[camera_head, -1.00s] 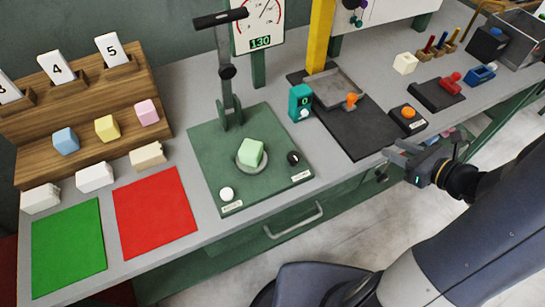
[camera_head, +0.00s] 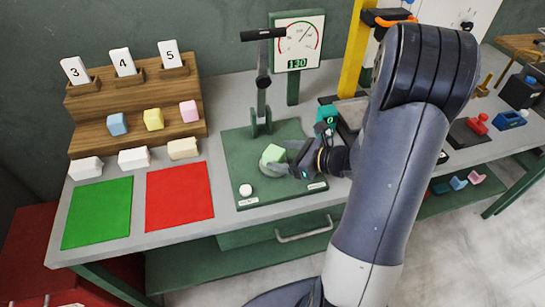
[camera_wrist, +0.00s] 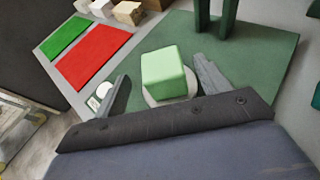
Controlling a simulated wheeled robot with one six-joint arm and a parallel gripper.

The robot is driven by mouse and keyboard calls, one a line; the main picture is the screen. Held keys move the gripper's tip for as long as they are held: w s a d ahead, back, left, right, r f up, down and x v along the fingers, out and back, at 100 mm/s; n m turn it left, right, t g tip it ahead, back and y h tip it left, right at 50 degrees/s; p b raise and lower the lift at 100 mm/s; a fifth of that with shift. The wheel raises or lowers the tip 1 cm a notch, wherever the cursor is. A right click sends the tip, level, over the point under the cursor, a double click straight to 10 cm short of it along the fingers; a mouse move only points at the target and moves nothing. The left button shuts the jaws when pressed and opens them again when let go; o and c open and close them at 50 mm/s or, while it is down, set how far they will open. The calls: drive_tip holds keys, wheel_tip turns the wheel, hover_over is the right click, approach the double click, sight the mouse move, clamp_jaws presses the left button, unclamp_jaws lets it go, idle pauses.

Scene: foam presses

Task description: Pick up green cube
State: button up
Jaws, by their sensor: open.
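The light green cube (camera_head: 274,153) sits on a round grey disc on the dark green press base (camera_head: 240,151). In the wrist view the cube (camera_wrist: 165,74) stands between my two open fingers, with a visible gap on its left side and a small one on its right. My gripper (camera_head: 284,166) is at the cube's right side in the head view, low over the base; the wrist view shows its fingers (camera_wrist: 160,88). The gripper holds nothing. Whether a finger touches the cube I cannot tell.
The press column and lever (camera_head: 262,95) stand behind the cube. A white button (camera_head: 246,190) is on the base at front left. Green (camera_head: 97,213) and red (camera_head: 179,196) mats lie to the left. A wooden rack (camera_head: 138,137) holds coloured blocks. A teal box (camera_head: 326,115) stands behind my gripper.

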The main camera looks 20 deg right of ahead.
sight(269, 152)
drive_tip(key=shift+p+x, duration=0.55)
drive_tip(key=shift+x, duration=2.1)
drive_tip(key=shift+w+r, duration=0.15)
drive_tip(key=c, duration=1.1)
